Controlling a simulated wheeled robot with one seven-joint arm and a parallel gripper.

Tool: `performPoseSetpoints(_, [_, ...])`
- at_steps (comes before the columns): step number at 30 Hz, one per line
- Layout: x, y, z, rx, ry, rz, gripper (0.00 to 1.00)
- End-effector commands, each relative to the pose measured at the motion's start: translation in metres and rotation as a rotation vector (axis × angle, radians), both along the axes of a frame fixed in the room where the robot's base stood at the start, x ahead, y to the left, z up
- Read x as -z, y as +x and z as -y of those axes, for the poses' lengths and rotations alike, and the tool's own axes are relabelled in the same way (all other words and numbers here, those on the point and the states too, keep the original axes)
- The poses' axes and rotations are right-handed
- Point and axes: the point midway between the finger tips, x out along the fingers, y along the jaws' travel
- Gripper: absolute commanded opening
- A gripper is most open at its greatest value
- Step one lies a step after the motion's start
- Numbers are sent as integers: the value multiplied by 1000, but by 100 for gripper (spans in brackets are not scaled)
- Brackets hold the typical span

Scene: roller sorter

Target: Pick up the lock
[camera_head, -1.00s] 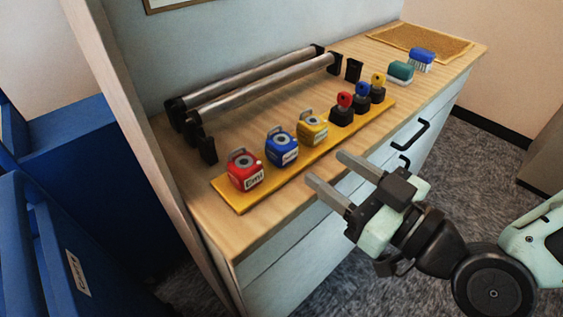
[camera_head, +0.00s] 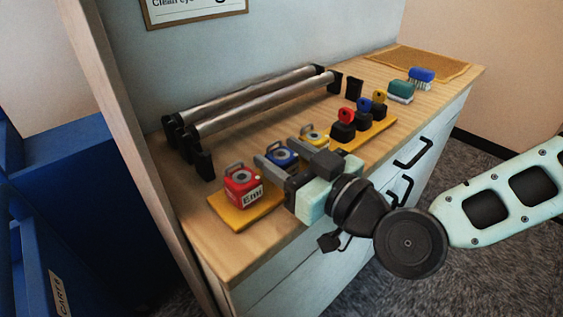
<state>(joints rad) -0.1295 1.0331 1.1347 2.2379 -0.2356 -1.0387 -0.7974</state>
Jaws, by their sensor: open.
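Three box-shaped locks with grey shackles stand in a row on a yellow board (camera_head: 231,217). The red lock (camera_head: 242,188) is at the left end and fully clear, with a white label. The blue lock (camera_head: 281,152) is in the middle, its lower part hidden by my gripper. The yellow lock (camera_head: 315,135) is to its right, partly hidden. My gripper (camera_head: 274,151) is open and empty, its two fingers pointing toward the blue lock, one on either side of it in the picture. Whether they touch it I cannot tell.
Red, blue and yellow keys (camera_head: 346,117) stand in black holders along the board's right part. Two metal rollers (camera_head: 255,107) on black brackets lie behind the locks. Brushes (camera_head: 401,90) and a tan mat (camera_head: 425,61) are at the far right. Blue bins (camera_head: 75,190) stand left.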

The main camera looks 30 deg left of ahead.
Motion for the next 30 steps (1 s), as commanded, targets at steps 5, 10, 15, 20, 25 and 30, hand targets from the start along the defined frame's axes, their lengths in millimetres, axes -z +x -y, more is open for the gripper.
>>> performPoseSetpoints(5, [0,2,-9,-1,-1,0,53])
performPoseSetpoints(10, [0,2,-9,-1,-1,0,50])
performPoseSetpoints(15, [0,2,-9,-1,-1,0,15])
performPoseSetpoints(20, [0,2,-9,-1,0,0,16])
performPoseSetpoints(25, [-4,2,-9,-1,1,1,16])
performPoseSetpoints(30, [-21,2,-9,-1,2,4,16])
